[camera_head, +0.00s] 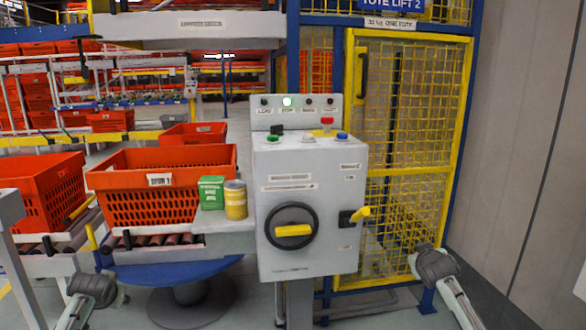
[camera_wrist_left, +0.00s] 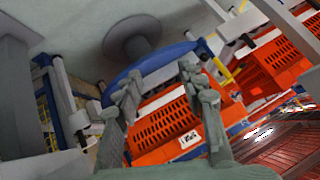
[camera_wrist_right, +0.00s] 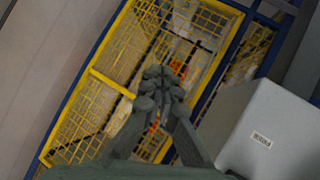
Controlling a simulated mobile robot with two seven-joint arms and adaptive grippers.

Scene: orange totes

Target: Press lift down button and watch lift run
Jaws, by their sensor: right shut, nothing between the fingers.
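A grey control box (camera_head: 311,205) stands in the middle of the head view. Its sloped top carries a green button (camera_head: 272,139), a white button (camera_head: 308,139), a blue button (camera_head: 342,136) and a red mushroom button (camera_head: 327,121). Their labels are too small to read, so I cannot tell which is lift down. The yellow mesh lift cage (camera_head: 408,170) stands behind. My left gripper (camera_wrist_left: 157,88) is open and empty, low left of the box. My right gripper (camera_wrist_right: 163,85) is shut and empty, right of the box.
An orange tote (camera_head: 165,190) sits on the roller conveyor left of the box. A green carton (camera_head: 211,192) and a yellow can (camera_head: 235,200) stand on a ledge beside the box. A yellow rotary handle (camera_head: 293,231) and a yellow lever (camera_head: 360,214) stick out from its front.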

